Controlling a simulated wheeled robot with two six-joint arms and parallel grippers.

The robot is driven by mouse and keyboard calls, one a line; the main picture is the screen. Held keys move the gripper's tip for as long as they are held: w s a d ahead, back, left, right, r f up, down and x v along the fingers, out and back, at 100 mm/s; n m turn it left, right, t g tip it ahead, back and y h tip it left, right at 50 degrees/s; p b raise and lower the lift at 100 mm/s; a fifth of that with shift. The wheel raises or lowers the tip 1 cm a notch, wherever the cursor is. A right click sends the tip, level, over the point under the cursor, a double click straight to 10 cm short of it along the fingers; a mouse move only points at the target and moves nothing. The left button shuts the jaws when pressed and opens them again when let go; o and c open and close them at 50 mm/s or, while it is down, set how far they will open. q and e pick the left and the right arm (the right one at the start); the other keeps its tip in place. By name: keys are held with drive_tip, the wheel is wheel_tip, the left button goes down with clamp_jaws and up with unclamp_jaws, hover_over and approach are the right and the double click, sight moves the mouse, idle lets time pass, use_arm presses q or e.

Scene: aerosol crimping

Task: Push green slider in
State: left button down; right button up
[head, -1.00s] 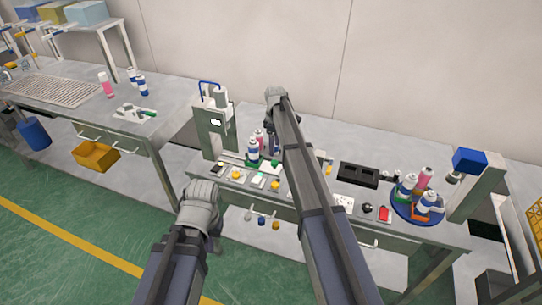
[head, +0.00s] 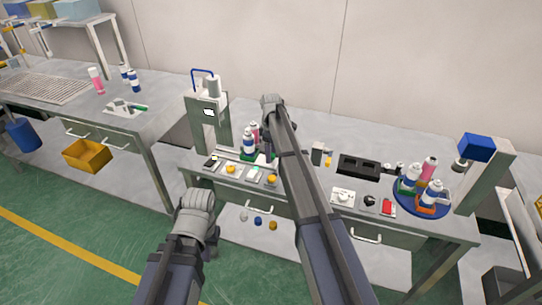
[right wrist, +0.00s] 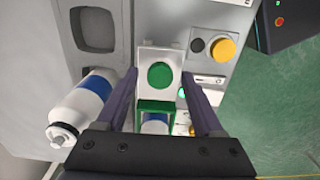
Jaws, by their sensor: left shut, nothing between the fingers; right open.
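A green slider (right wrist: 155,106), a green holder, shows between the fingers of my right gripper (right wrist: 162,100) in the right wrist view. A white and blue can stands or lies at it, partly hidden by the gripper body. In the head view my right gripper (head: 271,104) is above the bench behind the can group. It is open; I cannot tell whether a finger touches the slider. My right arm hides part of this area. My left gripper (head: 197,200) is shut and empty, in front of the bench edge.
A white and blue can (right wrist: 82,105) lies close beside the left finger in the wrist view. A green disc (right wrist: 160,75) on a white plate and a yellow button (right wrist: 223,48) are nearby. A press (head: 207,105) and a blue turntable (head: 421,208) with cans stand on the bench.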

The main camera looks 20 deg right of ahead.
drive_tip(key=shift+c, duration=0.3)
clamp_jaws()
idle(1.1)
